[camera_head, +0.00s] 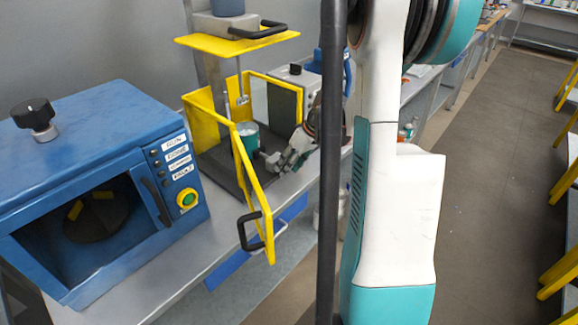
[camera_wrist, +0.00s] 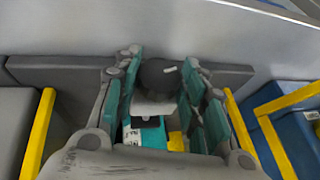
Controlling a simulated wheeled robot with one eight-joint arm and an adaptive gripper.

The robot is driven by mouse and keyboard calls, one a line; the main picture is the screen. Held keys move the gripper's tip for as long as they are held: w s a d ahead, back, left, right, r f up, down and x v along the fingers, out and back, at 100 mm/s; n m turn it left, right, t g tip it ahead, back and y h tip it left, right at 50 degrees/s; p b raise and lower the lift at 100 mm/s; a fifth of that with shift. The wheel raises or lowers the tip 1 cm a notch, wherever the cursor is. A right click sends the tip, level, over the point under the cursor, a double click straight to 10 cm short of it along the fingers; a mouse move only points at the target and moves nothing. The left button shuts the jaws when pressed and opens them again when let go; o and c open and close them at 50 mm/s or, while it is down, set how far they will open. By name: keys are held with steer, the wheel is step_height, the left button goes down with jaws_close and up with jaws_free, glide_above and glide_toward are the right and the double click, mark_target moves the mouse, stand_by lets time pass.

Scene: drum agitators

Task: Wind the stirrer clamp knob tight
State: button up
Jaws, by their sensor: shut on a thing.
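The stirrer stand is in the head view, with a yellow top plate (camera_head: 205,42), a thin shaft (camera_head: 239,80) and a teal can (camera_head: 247,137) on its dark base. My gripper (camera_head: 270,160) is low beside the can, on its right. In the wrist view my gripper (camera_wrist: 162,58) has its teal finger pads on both sides of a dark round knob (camera_wrist: 156,80) with a small white mark. The fingers are shut on this knob. A grey block and a piece of the teal can (camera_wrist: 142,136) show below it. In the head view my gripper hides the knob.
The stirrer's yellow door (camera_head: 255,180) with a black handle (camera_head: 248,231) swings out over the bench front. A blue oven-like machine (camera_head: 95,135) with a black top knob (camera_head: 35,116) stands at left. Another grey-white machine (camera_head: 303,78) stands behind my gripper.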

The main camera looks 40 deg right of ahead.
steer(key=shift+d+y, duration=0.1)
steer(key=shift+y, duration=0.9)
steer(key=o, duration=1.1)
steer(key=shift+c, duration=0.2)
steer(key=v, duration=1.2)
steer(key=shift+w, duration=0.1)
